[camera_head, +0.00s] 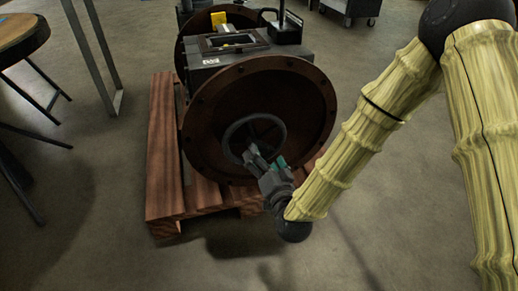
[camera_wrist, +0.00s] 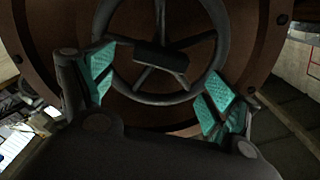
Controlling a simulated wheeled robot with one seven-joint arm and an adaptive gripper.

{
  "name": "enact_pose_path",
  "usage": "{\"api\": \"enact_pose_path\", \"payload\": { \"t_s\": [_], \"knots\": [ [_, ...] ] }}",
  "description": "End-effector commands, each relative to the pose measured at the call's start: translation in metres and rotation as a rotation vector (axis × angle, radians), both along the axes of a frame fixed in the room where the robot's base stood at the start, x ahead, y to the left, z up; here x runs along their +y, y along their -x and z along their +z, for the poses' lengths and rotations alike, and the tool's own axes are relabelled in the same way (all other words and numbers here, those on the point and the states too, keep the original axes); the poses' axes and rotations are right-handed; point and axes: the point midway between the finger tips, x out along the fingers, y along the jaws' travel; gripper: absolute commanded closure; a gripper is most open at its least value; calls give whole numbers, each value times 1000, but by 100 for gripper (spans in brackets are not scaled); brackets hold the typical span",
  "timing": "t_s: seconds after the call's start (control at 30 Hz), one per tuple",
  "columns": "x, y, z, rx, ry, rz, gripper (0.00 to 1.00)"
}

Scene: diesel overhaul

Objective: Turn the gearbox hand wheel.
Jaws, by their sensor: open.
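The hand wheel (camera_head: 230,142) is a dark ring with spokes on the front of the gearbox's large round brown flange (camera_head: 300,95). My gripper (camera_head: 258,160) is at the lower part of the wheel, its fingers pointing toward it. In the wrist view the wheel (camera_wrist: 216,75) fills the upper middle, with a dark block-like piece (camera_wrist: 160,60) near its hub. My gripper (camera_wrist: 155,88) is open there, its green-padded fingers apart on either side of the wheel's lower part. I cannot tell whether a finger touches the rim.
The gearbox (camera_head: 215,75) stands on a wooden pallet (camera_head: 163,160). A stool (camera_head: 20,38) and a metal frame leg (camera_head: 92,55) stand at the left. A cart (camera_head: 352,8) is at the back. The floor at the front left is clear.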

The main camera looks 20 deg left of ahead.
Motion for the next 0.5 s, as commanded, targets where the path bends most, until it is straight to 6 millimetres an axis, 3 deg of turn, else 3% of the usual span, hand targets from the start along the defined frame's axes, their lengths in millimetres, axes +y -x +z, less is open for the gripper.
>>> {"api": "enact_pose_path", "payload": {
  "t_s": [0.2, 0.5],
  "knots": [
    [19, -30, -3, -3, -1, -1, 12],
    [34, -51, -1, 0, 0, 0, 12]
  ]
}}
